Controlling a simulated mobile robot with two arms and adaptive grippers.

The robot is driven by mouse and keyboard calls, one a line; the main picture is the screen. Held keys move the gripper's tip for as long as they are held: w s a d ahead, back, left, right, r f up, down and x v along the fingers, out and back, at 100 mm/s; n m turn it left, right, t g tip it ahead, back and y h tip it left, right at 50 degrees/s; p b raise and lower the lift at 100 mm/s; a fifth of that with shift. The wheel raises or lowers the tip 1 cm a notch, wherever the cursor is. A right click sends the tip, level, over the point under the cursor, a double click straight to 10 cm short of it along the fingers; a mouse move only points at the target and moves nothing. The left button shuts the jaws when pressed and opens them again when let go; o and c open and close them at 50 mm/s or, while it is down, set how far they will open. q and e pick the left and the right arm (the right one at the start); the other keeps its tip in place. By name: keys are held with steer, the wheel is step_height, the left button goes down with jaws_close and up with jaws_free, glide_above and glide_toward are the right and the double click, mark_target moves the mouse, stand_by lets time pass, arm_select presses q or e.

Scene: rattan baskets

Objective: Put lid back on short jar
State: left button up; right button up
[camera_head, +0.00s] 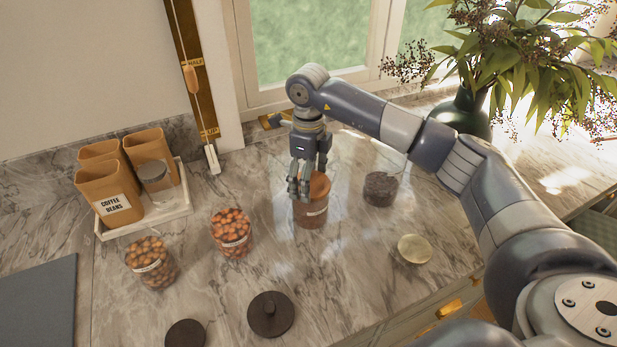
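My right gripper (302,190) points down at a jar with dark brown contents (311,213) in the middle of the counter. A brown lid (319,186) shows at this jar's mouth, right beside my fingers and partly hidden by them; I cannot tell whether they grip it or whether it is seated. Right of it stands a small open glass jar with dark contents (380,190). A pale round lid (414,249) lies flat in front of that jar. Two dark knobbed lids, one nearer the middle (271,313) and one at the bottom edge (185,334), lie on the counter. My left gripper is not in view.
Two open jars of orange-brown nuts (231,236) (152,267) stand left of my gripper. A white tray (158,219) with brown canisters is at the back left. A leafy plant in a green vase (464,115) stands at the back right.

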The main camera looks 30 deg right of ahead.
stand_by(0.7)
steer(key=o, duration=1.1)
steer(key=shift+r+p, duration=1.85)
steer(key=shift+r, duration=1.65)
jaws_close()
